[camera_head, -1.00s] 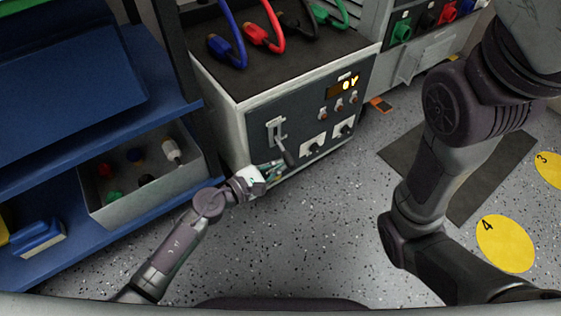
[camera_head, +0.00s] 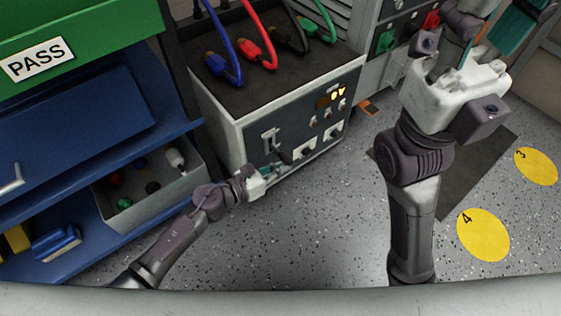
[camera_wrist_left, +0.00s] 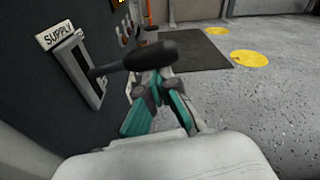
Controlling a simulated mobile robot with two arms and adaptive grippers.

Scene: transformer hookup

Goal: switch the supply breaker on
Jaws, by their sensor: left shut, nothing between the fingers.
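The supply breaker (camera_head: 270,140) is a pale-framed slot on the dark front panel of the grey cabinet, with a dark handle hanging toward its lower end. In the left wrist view, its slot (camera_wrist_left: 82,66) sits under a SUPPLY label (camera_wrist_left: 61,36). Its black handle (camera_wrist_left: 145,55) sticks out from the slot, right at my fingertips. My left gripper (camera_head: 270,170) is low in front of the panel, just below the handle. Its teal fingers (camera_wrist_left: 152,92) are shut and empty; I cannot tell whether they touch the handle. My right gripper (camera_head: 490,25) is open, raised at the upper right.
Blue, red, black and green cables rise from the cabinet top (camera_head: 265,75). A lit display (camera_head: 330,97) and several knobs share its panel. A blue shelf (camera_head: 190,130) with a grey bin (camera_head: 130,215) stands left. The floor (camera_head: 310,220) in front is clear.

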